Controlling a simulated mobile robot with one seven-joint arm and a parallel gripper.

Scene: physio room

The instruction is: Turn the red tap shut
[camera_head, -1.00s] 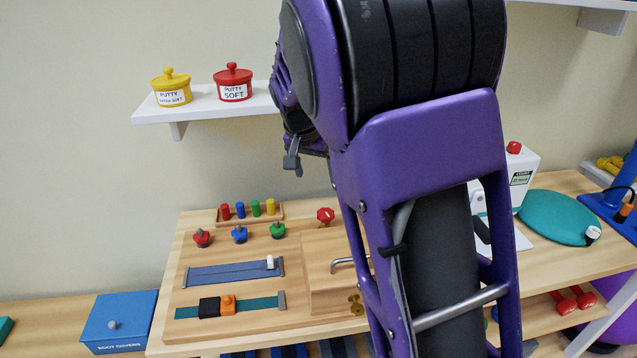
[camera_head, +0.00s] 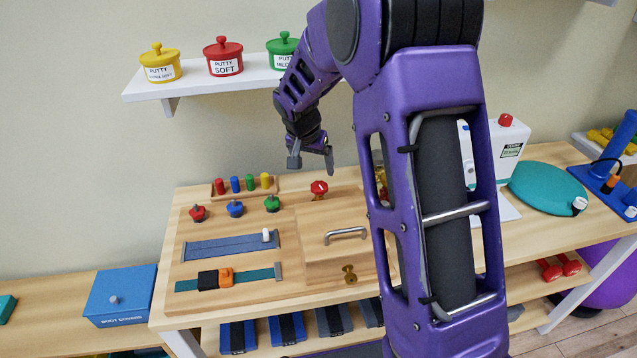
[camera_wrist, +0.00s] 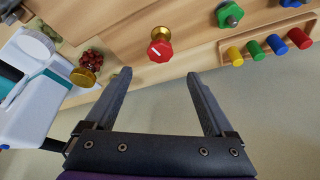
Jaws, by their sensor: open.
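The red tap (camera_head: 319,187) is a red knob with a white mark on a brass stem, at the back of the wooden board (camera_head: 290,290). In the wrist view the red tap (camera_wrist: 160,50) lies beyond the fingertips, roughly midway between them, with a gap. My gripper (camera_head: 312,166) is above and slightly left of the tap in the head view, fingers apart. In the wrist view my gripper (camera_wrist: 158,82) is open and empty. The tap's knob is unobstructed in both views.
Red (camera_head: 197,212), blue (camera_head: 235,208) and green (camera_head: 272,203) knobs sit left of the tap, with a peg rack (camera_head: 215,193) behind. A drawer handle (camera_head: 345,234) is in front. A shelf (camera_head: 200,82) with putty pots hangs above.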

